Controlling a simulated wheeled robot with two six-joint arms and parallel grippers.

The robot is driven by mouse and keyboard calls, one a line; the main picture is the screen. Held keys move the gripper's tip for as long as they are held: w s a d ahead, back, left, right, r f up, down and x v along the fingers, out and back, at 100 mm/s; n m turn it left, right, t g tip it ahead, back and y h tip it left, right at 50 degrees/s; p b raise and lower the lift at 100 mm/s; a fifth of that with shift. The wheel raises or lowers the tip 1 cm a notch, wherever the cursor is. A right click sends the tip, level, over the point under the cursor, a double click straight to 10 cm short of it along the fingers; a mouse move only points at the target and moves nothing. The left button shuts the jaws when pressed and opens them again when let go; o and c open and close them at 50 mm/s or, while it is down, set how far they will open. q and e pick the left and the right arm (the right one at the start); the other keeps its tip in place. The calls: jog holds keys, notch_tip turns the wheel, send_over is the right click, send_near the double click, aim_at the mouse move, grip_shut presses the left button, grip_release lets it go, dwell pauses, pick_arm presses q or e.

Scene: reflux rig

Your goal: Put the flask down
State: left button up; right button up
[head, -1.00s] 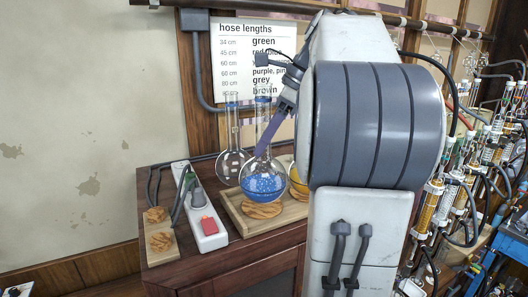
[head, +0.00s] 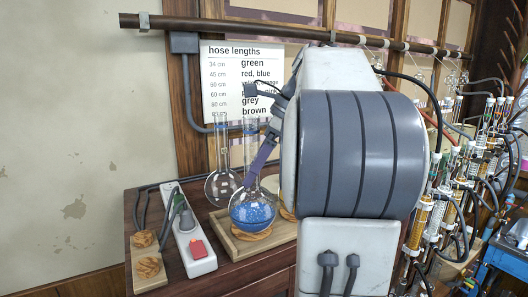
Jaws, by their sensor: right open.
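A round flask with blue liquid (head: 253,212) stands upright on a wooden ring (head: 251,234) on a wooden tray (head: 222,233). My right gripper (head: 256,166) reaches in from the right at the flask's neck. Its visible purple finger slants down across the neck and ends just above the round body. Its jaws are open; the other finger is hard to make out. My left gripper is not in view.
A clear empty flask (head: 222,186) stands close behind left. A flask with yellow contents (head: 288,192) is mostly hidden behind my arm. A white power strip (head: 195,250) and a board with wooden rings (head: 147,266) lie left. Crowded glassware (head: 450,190) stands right.

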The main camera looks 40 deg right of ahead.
jog(key=p+v, duration=0.2)
jog(key=v, duration=0.9)
jog(key=shift+r+p, duration=0.2)
jog(key=shift+p, duration=0.1)
jog(key=shift+s+d, duration=0.1)
jog(key=shift+s, duration=0.05)
